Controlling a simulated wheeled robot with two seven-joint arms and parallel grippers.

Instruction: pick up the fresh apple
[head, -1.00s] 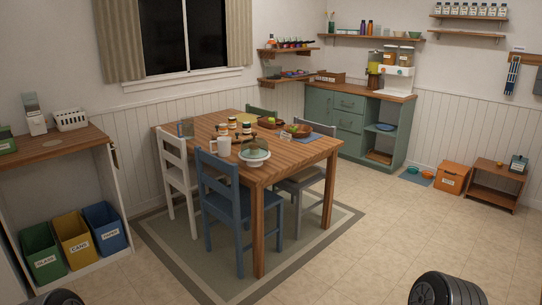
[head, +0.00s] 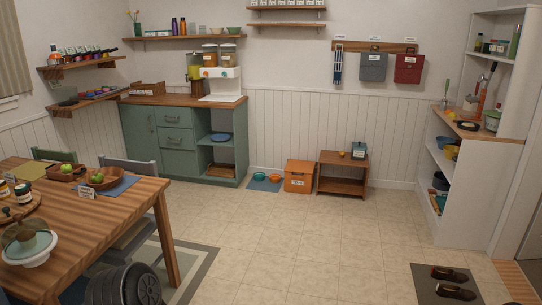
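A wooden dining table (head: 110,222) stands at the left. On it a brown bowl (head: 103,183) holds a green apple (head: 97,178). Just left of it a second brown bowl (head: 62,176) holds another green apple (head: 66,169). Both are small in view, and I cannot tell which one is the fresh apple. Small cards stand near the bowls, their writing too small to read. Neither of my grippers shows.
A grey chair (head: 128,166) stands at the table's far side. A green cabinet (head: 165,135), an orange box (head: 299,176) and a low wooden side table (head: 343,181) line the back wall. White shelving (head: 450,190) is at right; a dark mat (head: 430,292) lies lower right. The middle floor is clear.

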